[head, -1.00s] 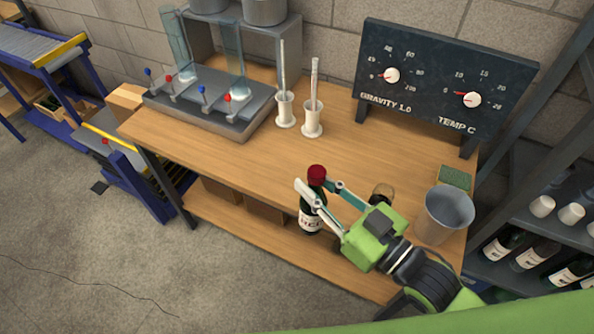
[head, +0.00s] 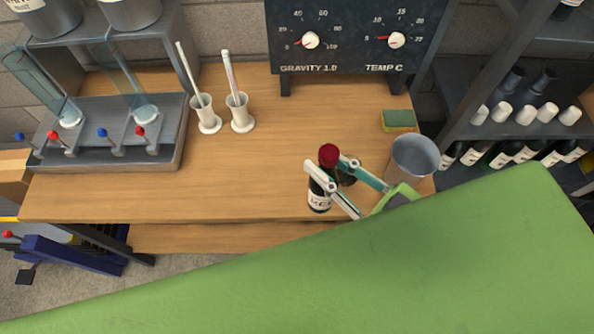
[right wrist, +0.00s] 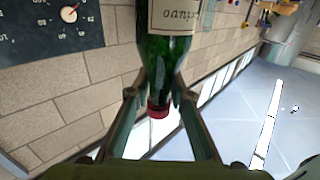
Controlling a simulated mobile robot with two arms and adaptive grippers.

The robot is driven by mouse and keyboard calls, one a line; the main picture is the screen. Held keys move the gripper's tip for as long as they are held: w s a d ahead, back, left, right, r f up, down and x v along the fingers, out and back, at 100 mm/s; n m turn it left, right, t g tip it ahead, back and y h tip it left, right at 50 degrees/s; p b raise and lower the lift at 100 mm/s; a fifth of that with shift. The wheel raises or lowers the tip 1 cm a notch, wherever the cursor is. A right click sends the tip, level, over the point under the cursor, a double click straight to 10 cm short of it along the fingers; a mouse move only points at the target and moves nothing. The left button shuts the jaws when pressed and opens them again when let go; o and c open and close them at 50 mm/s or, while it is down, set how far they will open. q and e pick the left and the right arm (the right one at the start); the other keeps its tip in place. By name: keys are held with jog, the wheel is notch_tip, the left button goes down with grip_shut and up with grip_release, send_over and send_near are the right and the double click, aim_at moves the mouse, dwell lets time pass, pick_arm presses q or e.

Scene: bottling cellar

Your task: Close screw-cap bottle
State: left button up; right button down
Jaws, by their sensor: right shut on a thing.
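A dark green bottle (head: 318,199) with a pale label is near the front edge of the wooden bench. A red cap (head: 328,154) is at its top; I cannot tell how tightly it sits. My right gripper (head: 327,166) is shut on the bottle, one finger on each side of its neck. In the right wrist view the green bottle (right wrist: 166,55) lies between the fingers, with the red cap (right wrist: 157,109) towards the camera. I cannot tell whether the bottle's base touches the bench. My left gripper is not in view.
A grey bucket (head: 413,160) and a sponge (head: 398,120) are right of the bottle. White cylinder stands (head: 240,122), a filler (head: 115,165) and a gauge panel (head: 350,40) are farther back.

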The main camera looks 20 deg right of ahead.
jog(key=shift+w+f, duration=0.15)
jog(key=shift+w, duration=0.05)
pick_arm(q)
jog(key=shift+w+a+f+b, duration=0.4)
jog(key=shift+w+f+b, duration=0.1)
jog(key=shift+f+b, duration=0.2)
pick_arm(e)
jog(key=w+f, duration=0.9)
jog(key=w, duration=0.4)
jog(key=shift+w+a, duration=0.15)
jog(key=shift+a, duration=0.15)
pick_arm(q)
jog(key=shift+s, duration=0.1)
pick_arm(e)
jog(key=f, duration=0.3)
jog(key=shift+w+f, duration=0.25)
jog(key=shift+f, duration=0.05)
